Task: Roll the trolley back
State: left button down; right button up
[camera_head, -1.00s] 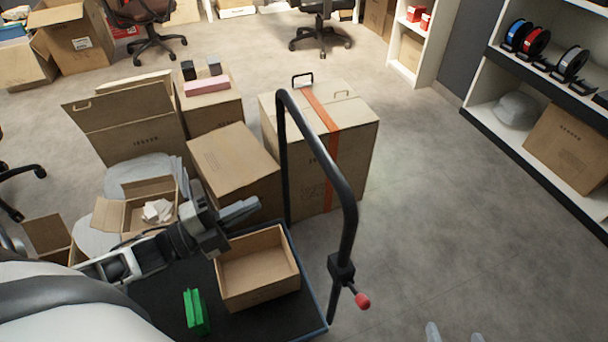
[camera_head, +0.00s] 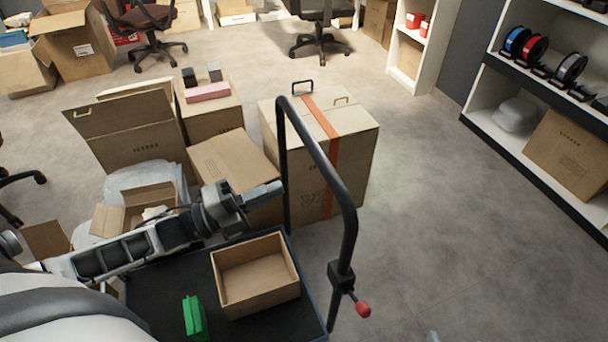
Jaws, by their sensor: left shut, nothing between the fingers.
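The trolley has a dark deck (camera_head: 160,295) with a blue edge and a tall black handle (camera_head: 347,235) bent in a hoop. A red knob (camera_head: 362,309) sticks out low on the handle's near post. On the deck are an open, empty carton (camera_head: 258,283) and a green object (camera_head: 194,317). My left gripper (camera_head: 268,192) is shut and empty, above the deck's far side, just left of the handle's far post. Whether it touches the post is unclear. Only a small grey tip of my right gripper (camera_head: 432,337) shows at the bottom edge.
A tall carton with an orange strap (camera_head: 319,180) stands just beyond the handle. More cartons (camera_head: 235,163) crowd the far left side. A shelf (camera_head: 540,155) lines the right. The grey floor (camera_head: 430,210) between the handle and shelf is clear.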

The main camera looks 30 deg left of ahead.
pick_arm(q)
jog(key=x, duration=0.7)
jog(key=shift+w+d, duration=0.1)
jog(key=shift+w, duration=0.05)
